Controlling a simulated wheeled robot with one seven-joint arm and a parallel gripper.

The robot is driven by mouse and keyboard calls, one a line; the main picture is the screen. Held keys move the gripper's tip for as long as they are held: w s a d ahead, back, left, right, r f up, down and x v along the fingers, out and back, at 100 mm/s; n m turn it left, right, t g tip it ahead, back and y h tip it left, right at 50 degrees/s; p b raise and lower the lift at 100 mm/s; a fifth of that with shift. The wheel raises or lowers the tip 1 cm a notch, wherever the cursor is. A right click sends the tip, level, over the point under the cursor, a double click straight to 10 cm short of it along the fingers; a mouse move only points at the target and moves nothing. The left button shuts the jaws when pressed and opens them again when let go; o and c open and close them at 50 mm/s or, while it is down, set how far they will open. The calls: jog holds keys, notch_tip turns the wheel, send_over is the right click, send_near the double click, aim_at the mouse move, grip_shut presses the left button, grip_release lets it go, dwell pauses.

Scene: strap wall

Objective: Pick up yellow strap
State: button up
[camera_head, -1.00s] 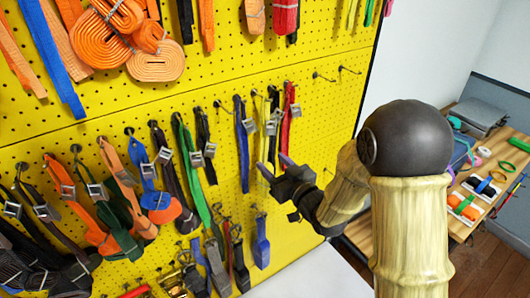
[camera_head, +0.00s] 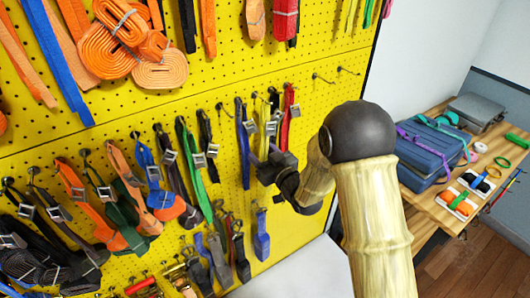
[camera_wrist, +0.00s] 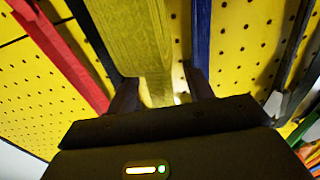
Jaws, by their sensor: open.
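The yellow strap (camera_head: 259,122) hangs on the pegboard wall between a blue strap and a black strap in the head view, and its lower part is hidden by my gripper. In the wrist view the yellow strap (camera_wrist: 135,35) runs down between the two fingers. My gripper (camera_head: 264,160) is at the wall, low on the strap. In the wrist view my gripper (camera_wrist: 160,88) is open, with a finger on each side of the strap. I cannot tell whether either finger touches it.
The blue strap (camera_head: 243,150) hangs close on one side; a black strap (camera_head: 273,105) and a red strap (camera_head: 287,115) hang on the other. Many straps crowd the yellow pegboard (camera_head: 325,105) to the left. A wooden table (camera_head: 425,205) with a blue case stands at right.

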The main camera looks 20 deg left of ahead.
aim_at(266, 148)
dwell(0.5)
jog(key=c, duration=1.1)
jog(key=shift+r, duration=0.1)
jog(key=shift+r+b, duration=1.05)
jog(key=shift+r, duration=0.3)
jog(key=shift+s+d+r+b, duration=0.15)
jog(key=shift+d+b, duration=0.15)
jog(key=shift+b, duration=0.1)
jog(key=shift+b+v, duration=5.15)
jog(key=shift+v, duration=3.55)
jog(key=shift+a+r, duration=0.1)
